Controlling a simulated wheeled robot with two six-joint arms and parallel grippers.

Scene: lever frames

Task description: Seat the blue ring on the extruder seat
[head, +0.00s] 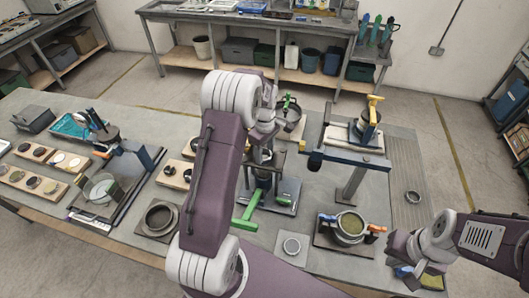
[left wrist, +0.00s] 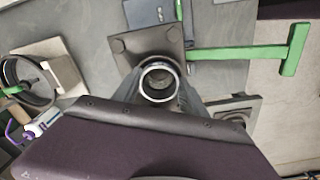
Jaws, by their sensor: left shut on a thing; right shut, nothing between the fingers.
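My left gripper (head: 263,158) is over the green-levered frame in the middle of the table, largely hidden by my own arm. In the left wrist view its fingers (left wrist: 160,92) are shut around a round, open ring (left wrist: 159,68). The ring's rim looks silvery grey; I cannot make out blue on it. A dark square plate (left wrist: 122,45) lies behind the ring, and a green lever (left wrist: 250,52) reaches to the right. The lever also shows in the head view (head: 247,212). I cannot tell whether the ring touches a seat. My right gripper (head: 408,272) is shut and empty at lower right.
A frame with a yellow handle (head: 375,99) stands to the right. A pot with orange and blue grips (head: 350,226) stands at the front right. A dark round pot (head: 160,219) is at left.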

